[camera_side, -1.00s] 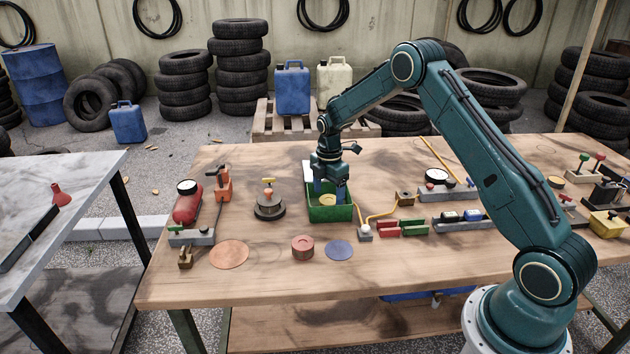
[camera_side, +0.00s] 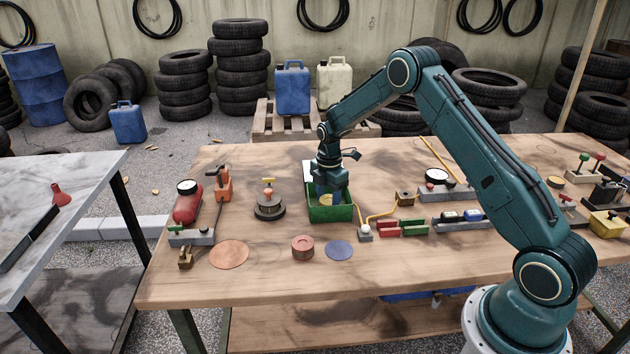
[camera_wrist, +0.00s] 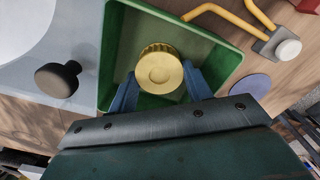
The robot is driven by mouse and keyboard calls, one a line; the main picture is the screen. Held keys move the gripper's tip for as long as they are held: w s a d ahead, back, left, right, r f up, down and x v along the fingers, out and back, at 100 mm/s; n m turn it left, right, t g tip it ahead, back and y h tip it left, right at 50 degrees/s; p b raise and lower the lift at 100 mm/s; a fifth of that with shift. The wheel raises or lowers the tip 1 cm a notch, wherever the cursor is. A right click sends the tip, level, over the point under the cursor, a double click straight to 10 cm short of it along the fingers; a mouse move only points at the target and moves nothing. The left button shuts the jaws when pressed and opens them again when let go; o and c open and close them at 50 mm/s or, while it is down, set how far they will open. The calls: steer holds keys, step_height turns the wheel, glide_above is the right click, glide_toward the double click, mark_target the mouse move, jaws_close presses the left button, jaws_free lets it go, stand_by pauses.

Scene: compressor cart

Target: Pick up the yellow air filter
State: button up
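The yellow air filter (camera_wrist: 159,68), round with a ribbed edge, sits inside the green bin (camera_wrist: 215,47) in the wrist view. In the side view the filter is a small yellow patch (camera_side: 325,199) inside the green bin (camera_side: 330,214), partly hidden by the bin wall and my gripper. My gripper (camera_side: 332,193) points down into the bin. In the wrist view its blue fingers (camera_wrist: 160,80) are apart, one on each side of the filter's near part. They look open, with the filter close between them; I cannot tell whether they touch it.
The bin walls stand close around my fingers. A red puck (camera_side: 302,247) lies in front.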

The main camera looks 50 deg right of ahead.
mark_target(328, 204)
steer(key=shift+r, duration=0.1)
steer(key=shift+c, duration=0.4)
step_height(328, 204, up, 20)
stand_by(0.6)
stand_by(0.5)
steer(key=s+a, duration=1.1)
steer(key=s, duration=0.1)
steer(key=shift+a, duration=0.2)
steer(key=shift+f, duration=0.2)
step_height(328, 204, down, 20)
steer(key=shift+r, duration=0.1)
stand_by(0.8)
steer(key=shift+f, duration=0.2)
